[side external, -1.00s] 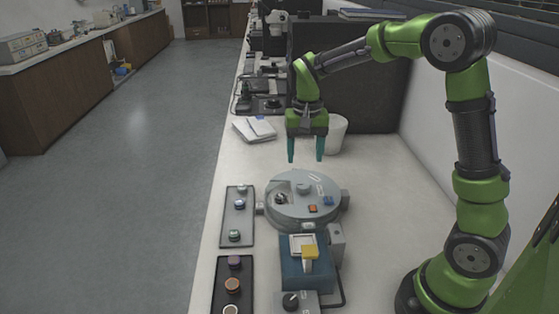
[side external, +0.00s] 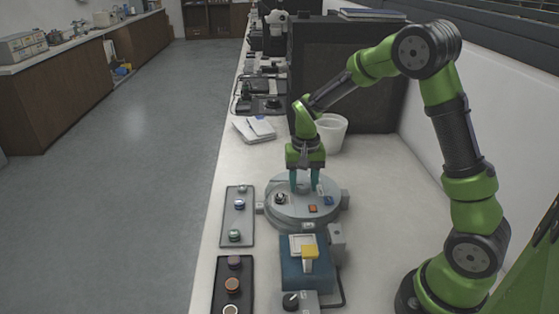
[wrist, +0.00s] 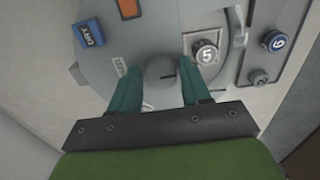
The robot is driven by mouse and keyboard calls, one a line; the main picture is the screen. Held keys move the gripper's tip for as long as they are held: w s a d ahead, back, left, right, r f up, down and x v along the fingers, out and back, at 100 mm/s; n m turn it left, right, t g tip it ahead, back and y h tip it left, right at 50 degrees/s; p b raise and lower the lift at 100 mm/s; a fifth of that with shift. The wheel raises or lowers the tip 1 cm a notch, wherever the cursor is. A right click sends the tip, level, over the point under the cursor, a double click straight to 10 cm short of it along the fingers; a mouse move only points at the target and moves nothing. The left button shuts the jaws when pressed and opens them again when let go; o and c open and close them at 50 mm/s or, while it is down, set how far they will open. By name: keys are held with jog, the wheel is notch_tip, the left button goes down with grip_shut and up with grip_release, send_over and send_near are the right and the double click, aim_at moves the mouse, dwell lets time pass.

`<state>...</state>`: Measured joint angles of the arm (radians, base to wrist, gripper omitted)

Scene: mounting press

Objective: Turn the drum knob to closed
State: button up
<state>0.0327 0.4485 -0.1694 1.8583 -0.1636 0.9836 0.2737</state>
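The grey drum (side external: 290,212) stands on the bench, with a round grey knob (wrist: 160,70) on its top. My gripper (side external: 304,187) points straight down over the drum top. Its two teal fingers also show in the wrist view (wrist: 160,80), one on each side of the knob, with a gap on both sides. The gripper is open. In the side external view the fingers partly hide the knob.
A black tray (side external: 239,220) of pucks lies left of the drum. A blue press (side external: 292,272) stands in front. A white bin (side external: 330,132) stands behind.

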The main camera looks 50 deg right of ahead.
grip_shut()
